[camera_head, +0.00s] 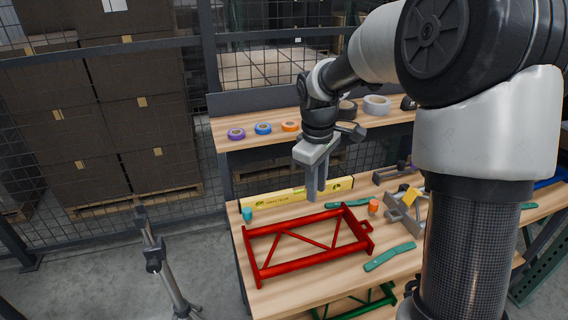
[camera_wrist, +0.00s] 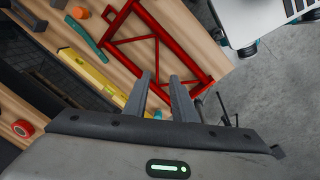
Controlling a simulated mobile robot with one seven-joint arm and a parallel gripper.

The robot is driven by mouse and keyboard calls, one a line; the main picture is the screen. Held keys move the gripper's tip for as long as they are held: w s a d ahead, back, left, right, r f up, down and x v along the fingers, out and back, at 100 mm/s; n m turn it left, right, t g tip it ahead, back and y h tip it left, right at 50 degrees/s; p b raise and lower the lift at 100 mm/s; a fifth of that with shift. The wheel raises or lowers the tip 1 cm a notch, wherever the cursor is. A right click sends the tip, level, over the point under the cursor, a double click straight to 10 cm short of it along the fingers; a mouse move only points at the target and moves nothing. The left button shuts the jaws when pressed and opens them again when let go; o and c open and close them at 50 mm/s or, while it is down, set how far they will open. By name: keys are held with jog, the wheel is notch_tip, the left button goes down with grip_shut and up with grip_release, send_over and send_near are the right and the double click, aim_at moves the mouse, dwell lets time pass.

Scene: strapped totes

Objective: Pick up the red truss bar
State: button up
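The red truss bar (camera_head: 306,241) is a flat ladder-like frame with diagonal braces, lying on the wooden workbench. It also shows in the wrist view (camera_wrist: 157,41), partly cut off by the top edge. My gripper (camera_head: 315,195) hangs above the far side of the bar, pointing down. In the wrist view its two fingers (camera_wrist: 163,80) stand apart with a gap between them and nothing held. The fingers appear clear of the bar, though the exact height is hard to tell.
A yellow spirit level (camera_head: 297,194) lies behind the bar. A teal cylinder (camera_head: 247,214), an orange cylinder (camera_head: 373,206) and a green strap-like piece (camera_head: 389,257) lie close by. A grey clamp-like tool (camera_head: 405,207) is to the right. A shelf (camera_head: 250,146) with tape rolls stands behind.

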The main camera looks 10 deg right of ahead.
jog(key=n, duration=0.2)
send_over(307, 239)
notch_tip(307, 239, down, 7)
jog(key=shift+g+y, duration=0.3)
jog(key=shift+g, duration=0.1)
notch_tip(307, 239, down, 12)
jog(key=shift+a+r+b, duration=0.15)
jog(key=shift+r+b, duration=0.05)
jog(key=shift+b, duration=0.55)
jog(key=shift+w+f, duration=0.1)
jog(key=shift+f, duration=2.9)
grip_shut()
jog(key=shift+r, duration=0.15)
